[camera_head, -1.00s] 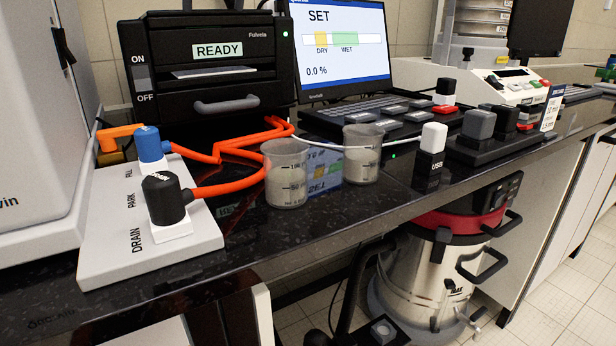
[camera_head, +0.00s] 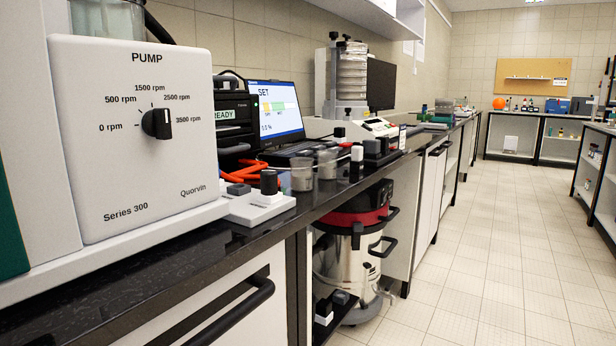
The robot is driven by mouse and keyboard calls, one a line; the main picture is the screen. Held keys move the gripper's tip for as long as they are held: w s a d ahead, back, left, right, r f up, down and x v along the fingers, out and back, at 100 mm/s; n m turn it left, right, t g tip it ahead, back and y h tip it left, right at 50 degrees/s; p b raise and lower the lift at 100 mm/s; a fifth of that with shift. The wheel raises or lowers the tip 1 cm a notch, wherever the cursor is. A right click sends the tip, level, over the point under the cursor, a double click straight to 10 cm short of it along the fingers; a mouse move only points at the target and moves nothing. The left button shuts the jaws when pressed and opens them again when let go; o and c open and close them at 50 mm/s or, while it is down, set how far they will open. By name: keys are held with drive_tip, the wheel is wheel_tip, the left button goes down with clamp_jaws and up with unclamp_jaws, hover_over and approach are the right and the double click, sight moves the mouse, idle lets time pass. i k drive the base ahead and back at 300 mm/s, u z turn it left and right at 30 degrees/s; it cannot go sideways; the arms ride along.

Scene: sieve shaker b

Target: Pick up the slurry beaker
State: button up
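Two clear beakers with greyish contents stand upright, side by side, on the black counter. The left beaker (camera_head: 302,171) is nearer and the right beaker (camera_head: 327,164) is just beyond it. I cannot tell from this view which one is the slurry beaker. No label on either can be read now. My gripper is not in view.
A white pump housing (camera_head: 140,135) fills the near left of the black counter (camera_head: 150,255). A white connector board (camera_head: 262,207) is left of the beakers. A laptop (camera_head: 278,110) stands behind them. A steel vacuum (camera_head: 345,270) is below the counter. The tiled floor (camera_head: 480,250) is clear at right.

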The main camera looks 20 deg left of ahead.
sight(326, 159)
drive_tip(key=u, duration=1.2)
